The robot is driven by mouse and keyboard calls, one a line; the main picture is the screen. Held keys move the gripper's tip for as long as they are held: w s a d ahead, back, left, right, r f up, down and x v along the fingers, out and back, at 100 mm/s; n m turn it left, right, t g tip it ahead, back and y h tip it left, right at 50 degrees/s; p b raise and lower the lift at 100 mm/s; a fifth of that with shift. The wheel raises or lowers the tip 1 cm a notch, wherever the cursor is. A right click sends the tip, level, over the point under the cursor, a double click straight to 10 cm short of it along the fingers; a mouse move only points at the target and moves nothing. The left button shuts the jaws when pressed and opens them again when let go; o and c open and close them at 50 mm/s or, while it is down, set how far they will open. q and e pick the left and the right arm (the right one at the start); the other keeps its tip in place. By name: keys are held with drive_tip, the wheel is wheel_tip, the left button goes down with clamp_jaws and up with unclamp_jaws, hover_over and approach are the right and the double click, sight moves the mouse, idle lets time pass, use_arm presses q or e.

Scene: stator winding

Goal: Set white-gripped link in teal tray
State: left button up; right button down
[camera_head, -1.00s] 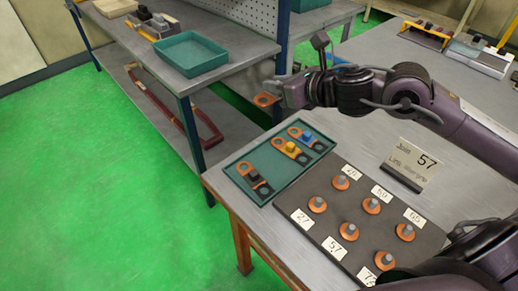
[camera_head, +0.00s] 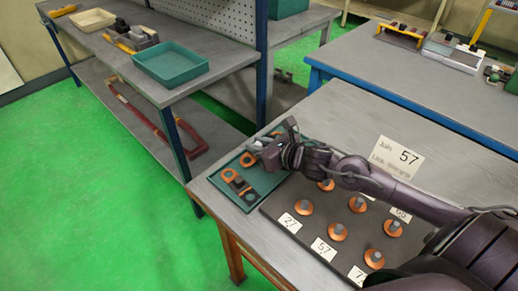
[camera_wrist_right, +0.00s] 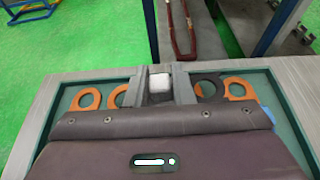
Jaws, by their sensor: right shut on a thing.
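My right gripper (camera_head: 268,156) reaches over the far end of the teal tray (camera_head: 219,190) on the table and hides much of it. In the right wrist view the gripper (camera_wrist_right: 160,85) is shut on the white grip (camera_wrist_right: 160,82) of a link, low over the tray, whose rim (camera_wrist_right: 62,100) shows. Orange rings (camera_wrist_right: 88,98) show left of the fingers; a black ring and an orange ring (camera_wrist_right: 240,88) show to the right. I cannot tell whether the held link touches the tray floor. A black-gripped link (camera_head: 240,184) lies in the tray. My left gripper is not in view.
A dark board (camera_head: 275,217) with orange discs on pegs and number cards stands beside the tray. Another teal tray (camera_head: 172,66) sits on the shelf unit at the back left.

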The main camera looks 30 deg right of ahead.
drive_tip(key=shift+s+f, duration=0.2)
drive_tip(key=shift+f, duration=0.35)
drive_tip(key=shift+s+f, duration=0.2)
drive_tip(key=shift+f, duration=0.4)
drive_tip(key=c, duration=1.3)
unclamp_jaws()
drive_tip(key=shift+w, duration=0.15)
drive_tip(key=shift+d, duration=0.1)
drive_tip(key=shift+s+d+g, duration=0.2)
drive_tip(key=shift+s+g, duration=0.1)
drive_tip(key=shift+s, duration=0.05)
drive_tip(key=v, duration=0.5)
drive_tip(key=shift+p, duration=0.3)
drive_tip(key=p+v, duration=0.1)
drive_tip(key=v, duration=0.3)
drive_tip(key=shift+s+r+p, duration=0.1)
drive_tip(key=shift+r+p, duration=0.25)
drive_tip(key=shift+p, duration=0.05)
drive_tip(key=shift+p+v, duration=0.3)
drive_tip(key=shift+v, duration=0.6)
